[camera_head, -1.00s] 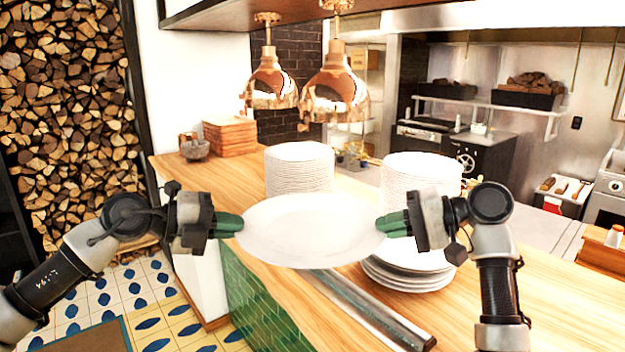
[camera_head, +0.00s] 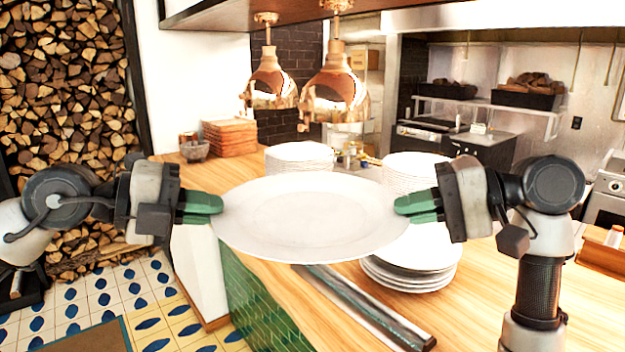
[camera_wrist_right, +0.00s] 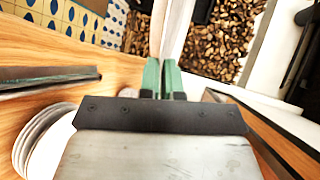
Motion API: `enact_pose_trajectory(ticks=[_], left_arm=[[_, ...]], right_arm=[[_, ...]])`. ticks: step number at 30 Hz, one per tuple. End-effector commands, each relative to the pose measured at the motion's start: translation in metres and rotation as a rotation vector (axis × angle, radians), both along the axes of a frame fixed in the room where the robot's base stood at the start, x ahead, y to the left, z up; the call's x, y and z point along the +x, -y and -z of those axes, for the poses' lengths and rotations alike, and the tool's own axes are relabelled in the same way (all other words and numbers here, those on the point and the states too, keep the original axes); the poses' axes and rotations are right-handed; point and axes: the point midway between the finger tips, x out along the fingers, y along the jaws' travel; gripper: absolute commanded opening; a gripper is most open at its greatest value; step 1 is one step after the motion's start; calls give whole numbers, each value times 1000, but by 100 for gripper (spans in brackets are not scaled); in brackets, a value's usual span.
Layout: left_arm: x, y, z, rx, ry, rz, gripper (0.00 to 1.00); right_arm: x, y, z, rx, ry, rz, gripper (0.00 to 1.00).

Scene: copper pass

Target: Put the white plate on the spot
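A white plate (camera_head: 310,217) is held up above the wooden counter, between my two grippers. My left gripper (camera_head: 217,205) is shut on its left rim. My right gripper (camera_head: 402,208) is shut on its right rim. In the right wrist view the green fingers (camera_wrist_right: 160,78) are close together, with the plate's edge (camera_wrist_right: 160,30) showing thin beyond them. The spot is not recognisable in these frames; the plate hides part of the counter.
Taller stacks (camera_head: 300,150) stand farther back. A metal rail (camera_head: 365,305) runs along the counter's front. Copper lamps (camera_head: 335,95) hang above.

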Motion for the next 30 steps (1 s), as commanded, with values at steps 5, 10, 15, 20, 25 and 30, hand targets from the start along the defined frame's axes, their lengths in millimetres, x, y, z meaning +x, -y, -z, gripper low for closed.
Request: enact_pose_trajectory(ticks=[5, 10, 15, 20, 25, 30], left_arm=[[-5, -4, -7, 1, 4, -10, 0], [-7, -4, -8, 1, 4, -9, 0], [-7, -3, -4, 2, 2, -10, 0], [-9, -4, 12, 3, -1, -11, 0], [-12, -4, 34, 3, 0, -11, 0], [-15, -4, 55, 3, 1, -11, 0]], right_arm=[[-6, 3, -6, 1, 1, 9, 0], [-7, 4, -7, 1, 0, 9, 0], [-8, 4, -3, 0, -1, 9, 0], [-10, 4, 12, 0, -3, 10, 0], [-13, 4, 35, -1, -4, 11, 0], [-16, 4, 56, -1, -3, 10, 0]])
